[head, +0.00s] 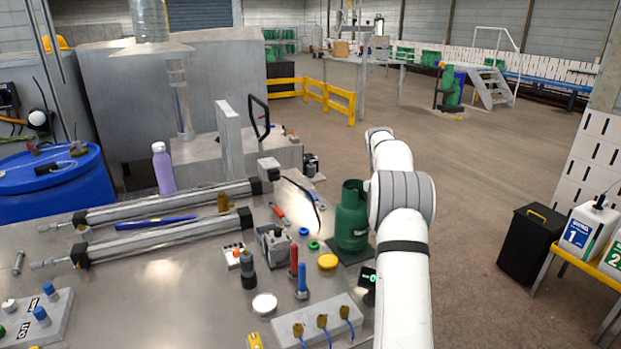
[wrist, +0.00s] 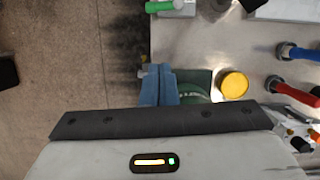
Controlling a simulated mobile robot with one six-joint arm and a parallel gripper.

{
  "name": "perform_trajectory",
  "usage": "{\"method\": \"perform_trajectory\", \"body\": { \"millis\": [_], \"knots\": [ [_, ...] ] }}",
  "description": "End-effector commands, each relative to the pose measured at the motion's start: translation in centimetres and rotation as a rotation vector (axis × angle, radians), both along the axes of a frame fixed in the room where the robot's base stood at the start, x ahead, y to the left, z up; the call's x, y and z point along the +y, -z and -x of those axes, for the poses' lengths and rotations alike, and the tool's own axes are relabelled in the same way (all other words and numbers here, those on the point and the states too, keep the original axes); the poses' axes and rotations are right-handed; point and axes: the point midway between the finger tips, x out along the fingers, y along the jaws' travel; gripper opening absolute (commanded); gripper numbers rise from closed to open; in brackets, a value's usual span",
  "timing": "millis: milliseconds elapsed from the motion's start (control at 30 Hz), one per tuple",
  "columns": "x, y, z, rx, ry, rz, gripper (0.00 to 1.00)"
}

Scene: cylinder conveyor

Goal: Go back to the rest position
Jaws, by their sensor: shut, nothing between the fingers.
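My gripper (wrist: 159,86) shows in the wrist view with its two blue fingers together and nothing between them. It points down over the table's edge. In the head view my white arm stands at the right of the table, and the gripper itself is hidden. A green gas cylinder (head: 351,217) stands upright on a dark plate (head: 353,250) at the table's right edge, close beside my arm. In the wrist view part of the green cylinder (wrist: 194,93) shows below and beside the fingers, mostly hidden by them and the gripper body. I cannot tell the height gap.
The metal table (head: 190,285) holds two long pneumatic cylinders, a purple bottle (head: 163,170), a yellow cap (head: 328,261), red and blue tools, and a connector block (head: 318,323). A black bin (head: 531,243) stands on the right. The floor (head: 470,170) beyond my arm is free.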

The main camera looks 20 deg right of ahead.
Motion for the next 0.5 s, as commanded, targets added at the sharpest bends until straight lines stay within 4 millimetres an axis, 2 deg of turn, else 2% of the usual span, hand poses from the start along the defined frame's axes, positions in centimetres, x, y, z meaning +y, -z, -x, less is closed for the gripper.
{"method": "perform_trajectory", "body": {
  "millis": [133, 233, 367, 500],
  "knots": [
    [0.6, -0.5, 0.1, -0.008, -0.001, 0.003, 0.0],
    [2.2, -1.9, 0.4, -0.033, -0.001, 0.012, 0.0],
    [6.0, -4.8, 1.8, -0.092, 0.005, 0.029, 0.0],
    [10.7, -7.5, 4.4, -0.167, 0.018, 0.042, 0.0]
  ]
}}
